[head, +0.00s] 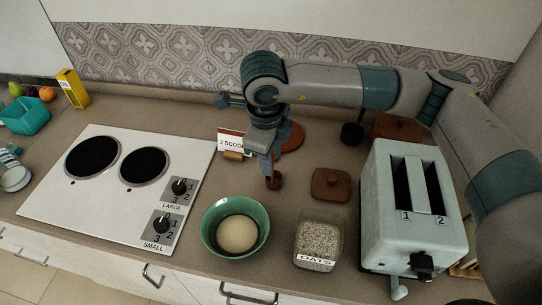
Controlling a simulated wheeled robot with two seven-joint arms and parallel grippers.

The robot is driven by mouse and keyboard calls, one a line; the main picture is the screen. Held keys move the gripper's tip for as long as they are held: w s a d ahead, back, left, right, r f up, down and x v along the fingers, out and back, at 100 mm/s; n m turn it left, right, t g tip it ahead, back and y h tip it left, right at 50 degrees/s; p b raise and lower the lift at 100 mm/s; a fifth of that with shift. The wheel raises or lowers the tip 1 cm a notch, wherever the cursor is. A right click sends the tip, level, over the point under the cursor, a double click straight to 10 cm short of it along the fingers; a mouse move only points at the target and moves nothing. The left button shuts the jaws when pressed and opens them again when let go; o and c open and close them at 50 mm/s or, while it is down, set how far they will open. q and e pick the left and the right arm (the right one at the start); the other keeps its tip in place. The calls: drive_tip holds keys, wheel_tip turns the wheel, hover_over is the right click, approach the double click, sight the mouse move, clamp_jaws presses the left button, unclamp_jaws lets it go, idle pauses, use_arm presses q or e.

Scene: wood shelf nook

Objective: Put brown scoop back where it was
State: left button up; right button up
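The small brown scoop (276,182) is at the fingertips of my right gripper (270,173), just behind the green bowl. The gripper points down and its fingers look closed on the scoop; its handle is largely hidden by the fingers. I cannot tell whether the scoop touches the counter. The glass oats container (318,246), labelled OATS, stands open and full at the front. A square brown lid (330,185) with a knob lies on the counter behind it. My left gripper is not in view.
A green bowl (208,232) holds pale contents. A sign (231,141) reading "2 SCOO…" stands left of the gripper, and a round brown item (293,137) lies behind it. A toaster (414,252) stands right; a white cooktop (98,218) fills the left.

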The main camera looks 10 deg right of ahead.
drive_tip(key=shift+r+p, duration=0.25)
drive_tip(key=shift+p, duration=0.05)
drive_tip(key=r+b, duration=0.1)
drive_tip(key=r, duration=0.2)
drive_tip(key=s+r+b, duration=0.1)
drive_tip(key=r+b, duration=0.1)
drive_tip(key=r, duration=0.2)
drive_tip(key=a+r+b, duration=0.1)
drive_tip(key=r+b, duration=0.1)
drive_tip(key=r, duration=0.1)
drive_tip(key=shift+s+r, duration=0.25)
drive_tip(key=shift+r, duration=0.1)
drive_tip(key=shift+s+r, duration=0.1)
drive_tip(key=shift+r, duration=0.4)
